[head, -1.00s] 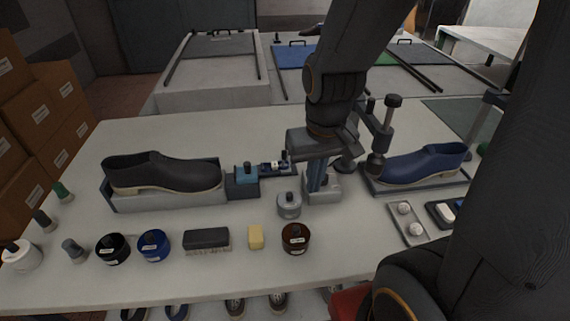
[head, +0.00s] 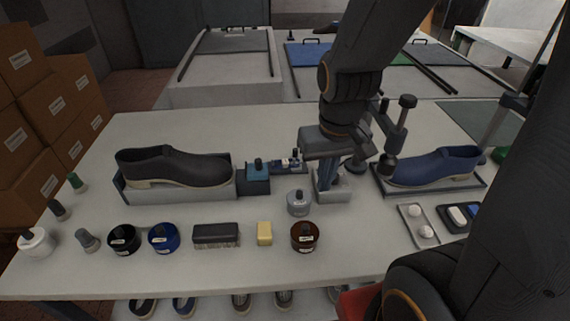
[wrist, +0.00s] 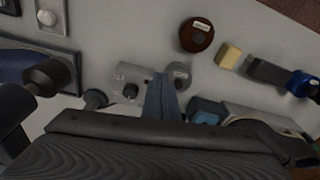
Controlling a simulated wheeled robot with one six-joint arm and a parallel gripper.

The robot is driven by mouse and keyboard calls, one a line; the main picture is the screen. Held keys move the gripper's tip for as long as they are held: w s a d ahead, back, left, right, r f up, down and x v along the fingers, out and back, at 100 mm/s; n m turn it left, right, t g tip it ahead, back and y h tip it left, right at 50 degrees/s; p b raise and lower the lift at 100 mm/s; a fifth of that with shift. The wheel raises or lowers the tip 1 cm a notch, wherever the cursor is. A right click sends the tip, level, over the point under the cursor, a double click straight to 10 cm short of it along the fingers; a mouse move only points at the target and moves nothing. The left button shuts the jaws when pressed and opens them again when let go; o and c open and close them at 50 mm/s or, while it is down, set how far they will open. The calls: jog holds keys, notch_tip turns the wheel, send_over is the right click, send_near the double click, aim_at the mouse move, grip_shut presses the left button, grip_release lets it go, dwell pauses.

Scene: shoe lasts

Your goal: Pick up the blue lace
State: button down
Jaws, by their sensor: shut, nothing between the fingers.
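I cannot make out a blue lace for certain in either view. My gripper (head: 330,182) is shut and empty, with its blue-grey fingers pointing down. In the head view it is over a small grey block (head: 343,195), between a grey jar and the blue shoe. The wrist view shows the fingers (wrist: 161,100) together beside that grey block (wrist: 130,78) and the grey jar (wrist: 180,74). Whether the fingertips touch the block I cannot tell. The gripper hides part of the block and the table behind it.
A dark shoe (head: 175,166) sits on a grey stand at left; a blue shoe (head: 437,166) sits on a tray at right. A blue-topped box (head: 257,170) stands left of my gripper. A brown jar (head: 305,236), yellow block (head: 264,233) and brush (head: 216,234) line the front.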

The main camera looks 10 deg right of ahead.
jog(key=c, duration=2.5)
grip_release()
jog(key=o, duration=0.4)
jog(key=shift+w, duration=0.1)
jog(key=o, duration=0.7)
jog(key=w+m, duration=0.3)
jog(key=w+m+y+b, duration=0.1)
jog(key=w+m, duration=0.2)
jog(key=w+f+m+b, duration=0.1)
jog(key=w+m, duration=0.1)
jog(key=m, duration=0.1)
jog(key=shift+w+g+y, duration=0.4)
jog(key=shift+o, duration=0.2)
jog(key=m+y+b, duration=0.3)
jog(key=m, duration=0.7)
send_near(287, 161)
jog(key=shift+w+a+f+p, duration=0.25)
jog(key=shift+a+f+p, duration=0.2)
jog(key=shift+a+f, duration=0.4)
jog(key=shift+d+p+x, duration=0.2)
jog(key=shift+p+x, duration=0.2)
jog(key=shift+x, duration=1)
jog(key=shift+d+p+x, duration=0.15)
jog(key=shift+p+x, duration=0.2)
jog(key=shift+x, duration=1.05)
